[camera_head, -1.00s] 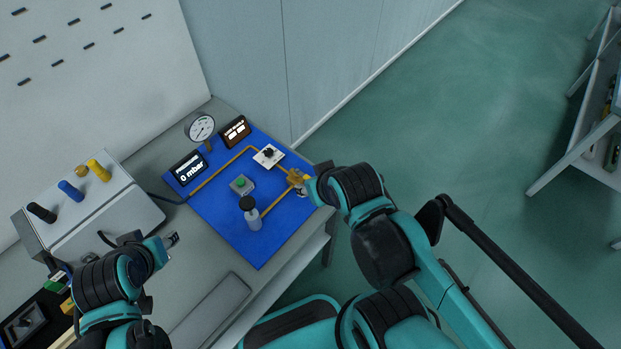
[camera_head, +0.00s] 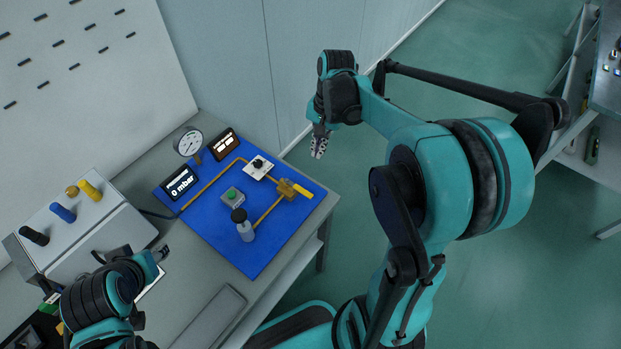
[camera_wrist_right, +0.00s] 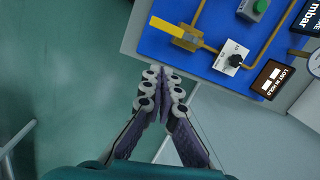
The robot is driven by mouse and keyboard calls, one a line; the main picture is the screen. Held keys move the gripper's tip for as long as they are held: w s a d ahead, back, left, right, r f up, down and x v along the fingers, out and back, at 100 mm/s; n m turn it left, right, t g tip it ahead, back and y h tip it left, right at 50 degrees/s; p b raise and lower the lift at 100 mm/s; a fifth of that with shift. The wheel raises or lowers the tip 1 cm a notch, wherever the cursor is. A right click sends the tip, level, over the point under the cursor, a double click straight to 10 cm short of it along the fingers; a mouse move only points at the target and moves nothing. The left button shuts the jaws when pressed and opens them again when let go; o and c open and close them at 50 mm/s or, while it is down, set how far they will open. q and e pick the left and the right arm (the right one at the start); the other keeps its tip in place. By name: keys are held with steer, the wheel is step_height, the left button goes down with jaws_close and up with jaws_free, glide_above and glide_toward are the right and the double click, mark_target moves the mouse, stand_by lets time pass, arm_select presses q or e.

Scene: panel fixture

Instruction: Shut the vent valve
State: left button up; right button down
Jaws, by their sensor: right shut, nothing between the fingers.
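The vent valve (camera_head: 285,188) is a brass block on the right part of the blue panel (camera_head: 245,262), with a flat yellow handle (camera_head: 303,191). The handle points outward to the panel's right edge, roughly in line with the pipe on its other side. In the right wrist view the valve (camera_wrist_right: 187,38) and handle (camera_wrist_right: 167,26) lie above the fingers. My right gripper (camera_head: 318,150) is shut and empty, off the panel and apart from the valve; its fingertips (camera_wrist_right: 162,88) meet in the wrist view. My left gripper (camera_head: 161,254) is near the bench's left side; its jaws are too small to judge.
A grey box (camera_head: 100,212) stands left.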

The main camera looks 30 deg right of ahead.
mark_target(298, 188)
steer(key=f+b, duration=0.1)
steer(key=f, duration=0.3)
steer(key=f+m+b, duration=0.1)
steer(key=f, duration=0.3)
steer(key=d+f+m+g+y+b, duration=0.1)
steer(key=f, duration=0.3)
steer(key=shift+w, duration=0.35)
steer(key=a, duration=0.1)
steer(key=s+a+b, duration=0.1)
steer(key=shift+s+a+f, duration=0.2)
steer(key=shift+a, duration=0.2)
steer(key=shift+s+a, duration=0.2)
steer(key=shift+a, duration=0.25)
